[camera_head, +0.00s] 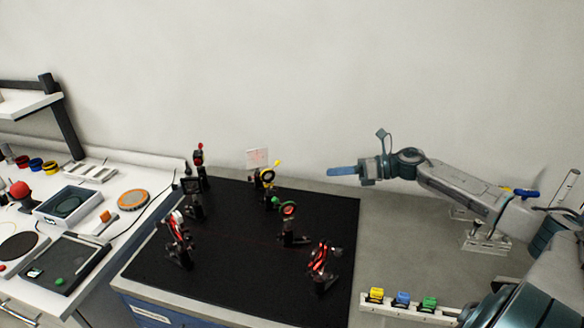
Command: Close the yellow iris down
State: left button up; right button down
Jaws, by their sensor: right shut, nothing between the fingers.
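The yellow iris (266,175) stands upright on a post at the back of the black breadboard (232,262). A small yellow lever sticks up to the right from its ring. My right gripper (342,171) is shut and empty. Its blue fingers point left, to the right of the iris and apart from it in the picture. My left gripper is not in view.
Red-marked mounts stand at the front right (322,262), front left (177,235) and back left (198,160). A white card (257,158) is behind the iris. A rail with coloured blocks (402,300) lies at right.

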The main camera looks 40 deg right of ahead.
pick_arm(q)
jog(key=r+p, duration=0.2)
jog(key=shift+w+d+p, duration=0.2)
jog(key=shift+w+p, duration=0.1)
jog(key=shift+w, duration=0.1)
pick_arm(e)
jog(key=w+a, duration=0.8)
jog(key=w, duration=0.1)
jog(key=shift+w+a+f, duration=0.15)
jog(key=shift+w, duration=0.2)
